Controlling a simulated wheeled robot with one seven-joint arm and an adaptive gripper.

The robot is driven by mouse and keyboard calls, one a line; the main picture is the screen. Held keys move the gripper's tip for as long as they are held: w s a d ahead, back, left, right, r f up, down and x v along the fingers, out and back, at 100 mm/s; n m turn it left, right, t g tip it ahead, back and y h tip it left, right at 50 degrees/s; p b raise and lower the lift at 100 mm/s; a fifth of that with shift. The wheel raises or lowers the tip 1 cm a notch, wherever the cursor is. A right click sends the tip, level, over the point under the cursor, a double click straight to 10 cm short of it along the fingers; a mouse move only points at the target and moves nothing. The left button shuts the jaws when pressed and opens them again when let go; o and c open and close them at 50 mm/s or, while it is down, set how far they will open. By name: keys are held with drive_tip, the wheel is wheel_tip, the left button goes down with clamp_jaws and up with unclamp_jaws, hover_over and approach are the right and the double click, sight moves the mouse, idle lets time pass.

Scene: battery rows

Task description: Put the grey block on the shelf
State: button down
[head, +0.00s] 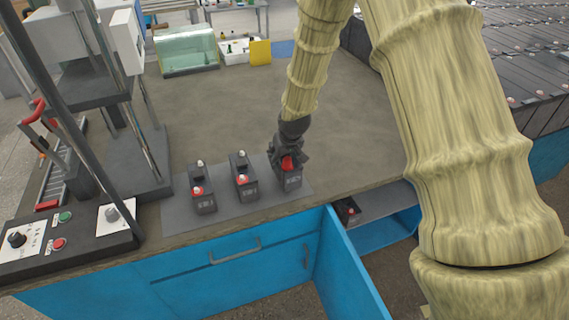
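Three dark grey blocks with red and white caps stand in a row on a grey mat (232,213) on the bench: a left one (205,204), a middle one (245,189) and a right one (292,182). My gripper (288,160) points down over the right block, its dark fingers at the block's top around the red cap. Whether the fingers are closed on it cannot be seen. A shelf (385,201) shows in the blue cabinet at the bench's right front. Another dark block (347,211) with a red cap sits at its left end.
A blue cabinet door (345,270) stands open below the bench edge. A control box (70,240) with knobs and a metal-posted machine (130,150) stand at left. A glass tank (188,50) and a white tray (235,50) are at the back. The bench middle is clear.

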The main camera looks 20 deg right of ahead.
drive_tip(key=shift+w+d, duration=0.2)
drive_tip(key=shift+w, duration=0.5)
drive_tip(key=shift+f+p, duration=0.55)
drive_tip(key=shift+f, duration=1.15)
drive_tip(key=shift+f, duration=0.1)
drive_tip(key=shift+c, duration=2.4)
unclamp_jaws()
drive_tip(key=shift+s, duration=0.1)
